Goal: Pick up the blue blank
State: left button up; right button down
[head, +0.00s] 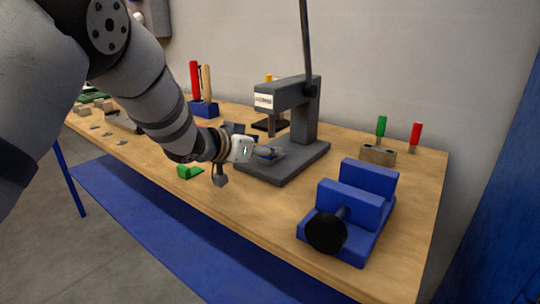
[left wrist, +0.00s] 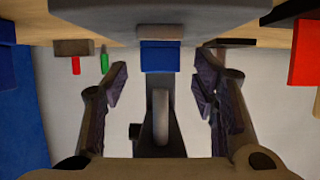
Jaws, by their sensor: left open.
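The blue blank (head: 268,151) is a small block at the dark grey arbor press (head: 302,148), low in front of its column and under its head. In the left wrist view the blank (left wrist: 160,57) shows in the middle, in line with the gap between my fingers, on a light grey support. My left gripper (head: 244,150) is beside the press with the blank just beyond it. In the left wrist view my left gripper (left wrist: 160,85) is wide open, one dark finger on each side and nothing held. The gripper partly hides the blank in the head view. My right gripper is not in view.
A blue vise (head: 348,205) with a black knob stands at the front right. A green piece (head: 189,172) lies left of the press. A block with green and red handles (head: 378,154) stands behind right. A blue tool holder (head: 204,108) stands behind left.

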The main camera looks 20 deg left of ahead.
pick_arm(q)
jog(key=shift+w+d+f, duration=0.1)
jog(key=shift+w+f, duration=0.25)
jog(key=shift+r, duration=0.15)
jog(key=c, duration=1.1)
jog(key=shift+r, duration=0.15)
jog(key=shift+c, duration=0.2)
